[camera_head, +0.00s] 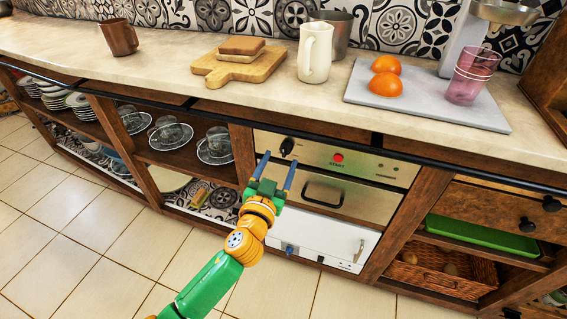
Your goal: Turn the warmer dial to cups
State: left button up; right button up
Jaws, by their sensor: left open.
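The warmer (345,199) is a steel-fronted unit built in under the counter, with a drawer-like handle. Its black dial (287,146) is at the upper left of its front panel, left of a red button (338,158). I cannot read the dial's setting. My left gripper (277,164) is open, with its two blue fingers pointing up at the panel just below the dial. The dial shows just above and between the fingertips; I cannot tell whether they touch it. My right gripper is not in the view.
A white appliance (318,238) sits below the warmer. A dark rail (210,107) runs along the counter edge above the panel. Shelves at the left hold glass cups on saucers (215,148). A white jug (314,53) and grey board (420,97) stand on the counter. The tiled floor is clear.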

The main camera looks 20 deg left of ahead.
aim_at(284, 153)
pick_arm(q)
jog(key=w, duration=0.3)
jog(key=shift+w, duration=0.25)
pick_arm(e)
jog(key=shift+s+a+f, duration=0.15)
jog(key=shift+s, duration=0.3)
pick_arm(q)
grip_shut()
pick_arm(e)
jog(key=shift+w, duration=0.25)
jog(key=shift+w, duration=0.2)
